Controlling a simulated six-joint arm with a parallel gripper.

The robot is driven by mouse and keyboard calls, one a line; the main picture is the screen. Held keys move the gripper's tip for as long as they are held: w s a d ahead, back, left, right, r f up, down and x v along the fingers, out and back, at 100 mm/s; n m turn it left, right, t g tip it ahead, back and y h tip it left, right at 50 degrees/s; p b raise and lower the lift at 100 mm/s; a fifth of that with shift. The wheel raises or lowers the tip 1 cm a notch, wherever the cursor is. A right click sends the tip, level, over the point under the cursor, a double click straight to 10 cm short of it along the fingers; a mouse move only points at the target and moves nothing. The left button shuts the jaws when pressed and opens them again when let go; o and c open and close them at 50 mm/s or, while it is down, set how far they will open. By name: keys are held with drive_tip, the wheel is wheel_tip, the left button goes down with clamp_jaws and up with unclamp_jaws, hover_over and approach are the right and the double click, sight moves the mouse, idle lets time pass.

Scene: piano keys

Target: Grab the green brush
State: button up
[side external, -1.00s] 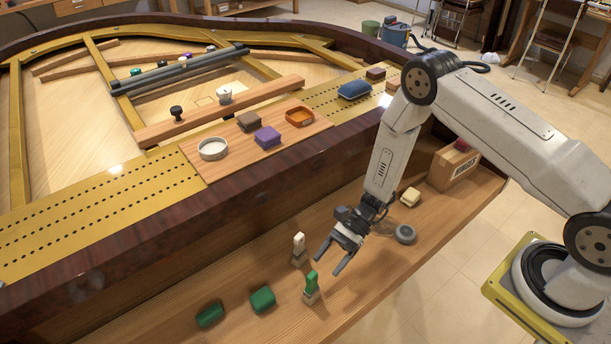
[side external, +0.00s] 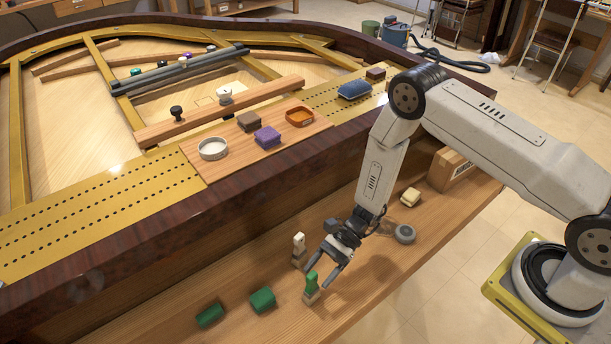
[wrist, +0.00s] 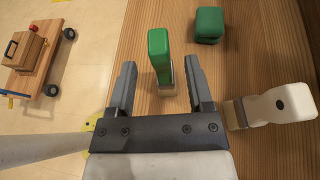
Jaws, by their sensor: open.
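The green brush (side external: 311,286) stands upright on the wooden shelf, green handle up and a pale base below. In the wrist view the green brush (wrist: 160,57) is between the two open fingers, near the right one. My gripper (side external: 316,277) is open and empty, its fingers reaching down toward the brush. In the wrist view my gripper (wrist: 158,82) has a finger on each side of the handle. I cannot tell whether a finger touches it.
A white-handled brush (side external: 299,250) stands close by, and in the wrist view it (wrist: 270,106) lies just right of the right finger. Two green blocks (side external: 262,300) (side external: 210,316) sit to the left on the shelf. A grey round object (side external: 404,234) and a cream block (side external: 410,197) are to the right.

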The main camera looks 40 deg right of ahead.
sight(308, 285)
drive_tip(key=shift+x, duration=2.3)
drive_tip(key=shift+w, duration=0.15)
drive_tip(key=shift+c, duration=0.2)
clamp_jaws()
